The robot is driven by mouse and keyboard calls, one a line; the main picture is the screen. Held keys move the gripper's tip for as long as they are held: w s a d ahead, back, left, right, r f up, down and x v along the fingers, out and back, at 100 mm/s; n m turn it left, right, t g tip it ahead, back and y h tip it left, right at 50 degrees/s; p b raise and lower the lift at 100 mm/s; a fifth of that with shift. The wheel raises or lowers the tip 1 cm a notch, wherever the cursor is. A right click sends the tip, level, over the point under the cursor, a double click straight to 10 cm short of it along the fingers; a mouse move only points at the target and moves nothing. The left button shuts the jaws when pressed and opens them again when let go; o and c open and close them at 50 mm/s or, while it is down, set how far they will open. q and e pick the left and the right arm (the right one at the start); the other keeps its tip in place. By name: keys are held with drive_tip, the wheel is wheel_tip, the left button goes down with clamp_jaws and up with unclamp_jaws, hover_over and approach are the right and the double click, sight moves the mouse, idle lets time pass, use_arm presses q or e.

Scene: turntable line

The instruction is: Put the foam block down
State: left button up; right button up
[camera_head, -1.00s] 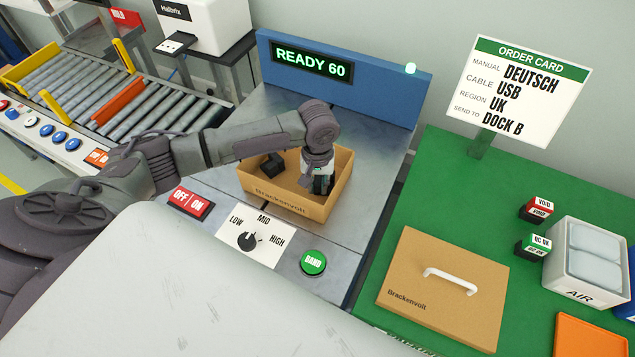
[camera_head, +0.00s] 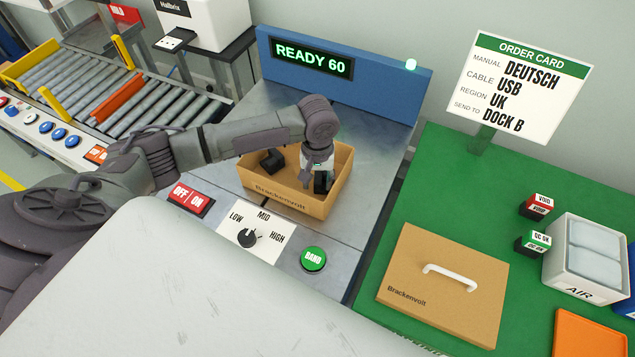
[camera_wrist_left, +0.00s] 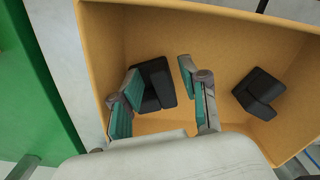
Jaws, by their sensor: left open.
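My left gripper (camera_head: 317,178) points down into an open tan carton (camera_head: 288,203) marked "Brackenvolt". In the left wrist view its two fingers (camera_wrist_left: 159,75) are spread apart. A black foam block (camera_wrist_left: 156,88) lies in the carton between and beyond the fingers; I cannot tell whether a finger touches it. It also shows beside the fingers in the head view (camera_head: 321,183), partly hidden. A second black foam block (camera_head: 272,160) sits in the carton's other end, clear of the gripper, and shows at right in the left wrist view (camera_wrist_left: 258,93). My right gripper is not in view.
The carton stands on a grey metal surface (camera_head: 345,240) with a "READY 60" display (camera_head: 312,60) behind. In front are a red OFF/ON switch (camera_head: 188,200), a dial (camera_head: 247,238) and a green BAND button (camera_head: 313,258). A handled lid (camera_head: 440,290) lies right.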

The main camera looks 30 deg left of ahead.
sight(317, 183)
use_arm(q)
wheel_tip(317, 183, up, 12)
idle(0.3)
drive_tip(key=shift+f, duration=0.1)
idle(0.3)
